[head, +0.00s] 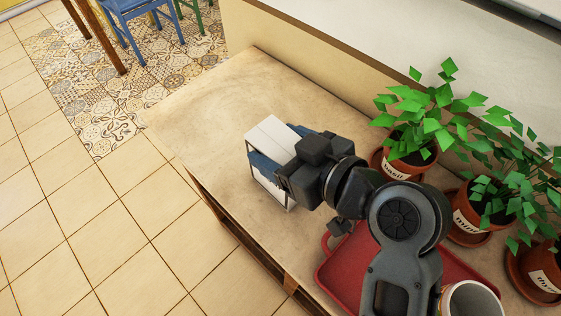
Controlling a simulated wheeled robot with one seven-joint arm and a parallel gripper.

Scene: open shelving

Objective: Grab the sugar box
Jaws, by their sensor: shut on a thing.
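The sugar box (268,134) is a white and blue carton standing on the wooden counter (200,108). Its pale top and part of a side show in the head view. My gripper (277,168) is at the right side of the box and shut on it. The gripper body and wrist hide the box's right part and most of the fingers. I cannot tell whether the box touches the counter or is slightly raised.
A red tray (326,270) lies under my arm, with a white cup (470,300) at lower right. Potted herbs, including a basil pot (405,168), line the wall side. The counter's left edge drops to a tiled floor (80,220). The far counter end is clear.

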